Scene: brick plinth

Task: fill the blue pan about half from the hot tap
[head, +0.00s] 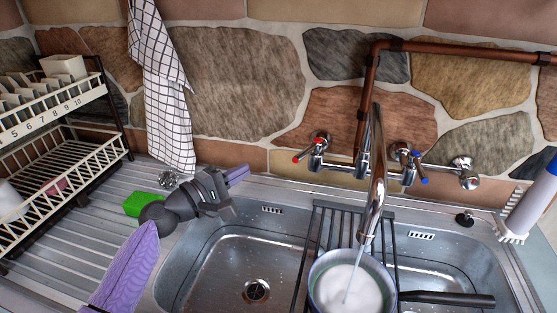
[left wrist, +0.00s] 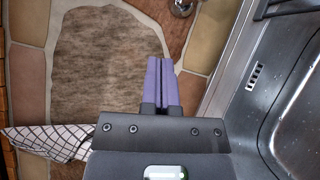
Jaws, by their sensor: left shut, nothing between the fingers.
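The blue pan (head: 314,285) is under the spout (head: 376,180), over a dark rack between the two basins. A stream of water runs from the spout into it, and whitish liquid covers its inside. I cannot tell exactly how full it is. Its dark handle (head: 450,299) points right. The hot tap (head: 302,156), with a red lever, is on the wall left of the spout. My left gripper (head: 240,174), with purple fingers, is shut and empty, left of and below the hot tap, apart from it. Its fingers also show in the left wrist view (left wrist: 160,80).
The cold tap (head: 413,165) has a blue lever. A green sponge (head: 143,204) lies on the drainer beside my left arm. A dish rack (head: 60,160) stands left, and a checked towel (head: 163,90) hangs on the wall. A brush (head: 514,228) and bottle stand right.

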